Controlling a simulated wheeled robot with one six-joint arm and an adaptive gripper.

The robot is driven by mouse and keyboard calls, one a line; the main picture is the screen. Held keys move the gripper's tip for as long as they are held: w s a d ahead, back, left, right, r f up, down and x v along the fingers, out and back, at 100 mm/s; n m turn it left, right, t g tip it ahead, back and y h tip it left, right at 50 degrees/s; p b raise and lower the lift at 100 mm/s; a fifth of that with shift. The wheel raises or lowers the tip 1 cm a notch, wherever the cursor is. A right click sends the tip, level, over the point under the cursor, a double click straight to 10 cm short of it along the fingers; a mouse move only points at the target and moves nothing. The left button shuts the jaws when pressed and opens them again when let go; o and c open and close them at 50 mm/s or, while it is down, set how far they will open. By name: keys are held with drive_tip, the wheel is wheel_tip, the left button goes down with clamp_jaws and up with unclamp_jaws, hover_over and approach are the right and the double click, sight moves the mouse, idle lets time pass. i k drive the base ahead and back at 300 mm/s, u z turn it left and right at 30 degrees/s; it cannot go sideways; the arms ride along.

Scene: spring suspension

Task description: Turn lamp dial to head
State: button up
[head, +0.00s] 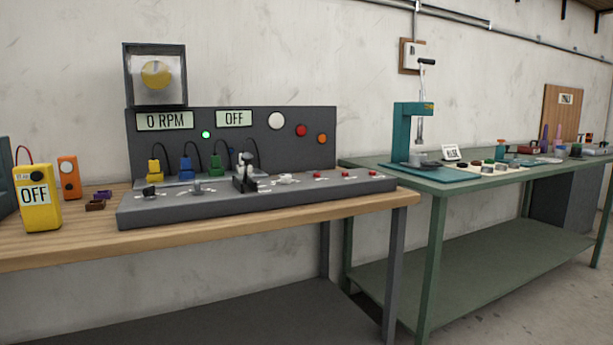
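A grey control console (260,202) stands on the wooden bench. Its sloped front carries a black knob (149,193) at the left, a grey knob (197,187) right of it, and a white knob (286,180) right of the middle. A black upright lever or switch (245,175) stands between the grey and white knobs. The labels are too small to read, so I cannot tell which knob is the lamp dial or where it points. My gripper is not in view.
The console's back panel shows "0 RPM" (164,120) and "OFF" (234,119). A yellow meter (37,196) reading "OFF" stands on the wooden bench (80,240) at left. A green bench (400,184) with a teal press (412,135) stands at right.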

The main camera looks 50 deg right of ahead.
sight(285, 178)
drive_tip(key=z, duration=1.4)
